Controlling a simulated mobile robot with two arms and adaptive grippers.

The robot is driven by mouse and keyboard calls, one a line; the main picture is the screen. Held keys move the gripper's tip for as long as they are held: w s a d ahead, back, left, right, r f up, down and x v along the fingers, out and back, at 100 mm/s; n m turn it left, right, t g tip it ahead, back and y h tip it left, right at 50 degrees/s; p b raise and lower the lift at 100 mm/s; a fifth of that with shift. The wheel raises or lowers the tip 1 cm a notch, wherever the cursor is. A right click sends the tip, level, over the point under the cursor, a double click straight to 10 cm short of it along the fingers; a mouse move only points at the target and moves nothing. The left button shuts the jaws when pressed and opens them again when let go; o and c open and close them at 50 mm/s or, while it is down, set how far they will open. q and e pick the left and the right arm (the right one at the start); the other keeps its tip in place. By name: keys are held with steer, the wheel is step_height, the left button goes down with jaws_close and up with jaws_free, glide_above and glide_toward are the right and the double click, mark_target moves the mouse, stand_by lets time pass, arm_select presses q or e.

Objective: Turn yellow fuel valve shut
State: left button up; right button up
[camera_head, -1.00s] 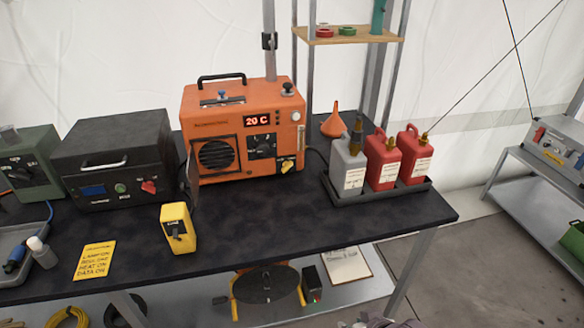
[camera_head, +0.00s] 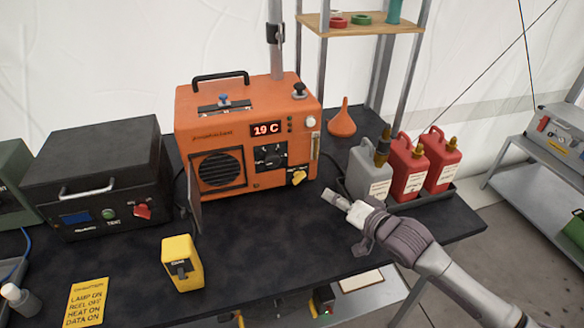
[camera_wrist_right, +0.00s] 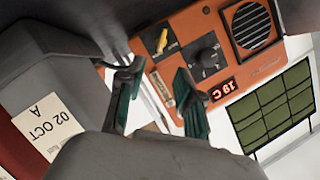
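The orange heater (camera_head: 245,140) stands on the dark table, its display reading 19 C. The yellow fuel valve (camera_head: 299,177) is a small handle low on the right of its front. It also shows in the right wrist view (camera_wrist_right: 162,41), beside a black dial. My right gripper (camera_head: 336,199) is above the table, to the right of and below the valve in the head view, apart from it. In the right wrist view its two green-padded fingers (camera_wrist_right: 157,80) are spread with nothing between them. My left gripper is not in view.
Fuel cans, one grey (camera_head: 368,172) and two red (camera_head: 407,168), stand in a tray close to my right gripper. An orange funnel (camera_head: 342,120) stands behind. A yellow box (camera_head: 183,264) and a black case (camera_head: 98,180) are left.

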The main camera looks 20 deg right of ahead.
mark_target(303, 178)
steer(key=x, duration=0.3)
steer(key=shift+w+d+r, duration=0.1)
steer(key=shift+r, duration=0.2)
steer(key=x, duration=0.4)
steer(key=shift+p, duration=0.3)
steer(key=x, duration=0.6)
steer(key=shift+w+f, duration=0.15)
steer(key=shift+w, duration=0.05)
steer(key=shift+c, duration=0.5)
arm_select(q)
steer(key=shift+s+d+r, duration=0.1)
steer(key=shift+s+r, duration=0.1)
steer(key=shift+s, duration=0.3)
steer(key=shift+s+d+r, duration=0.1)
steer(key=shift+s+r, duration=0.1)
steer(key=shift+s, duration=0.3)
arm_select(e)
jaws_close()
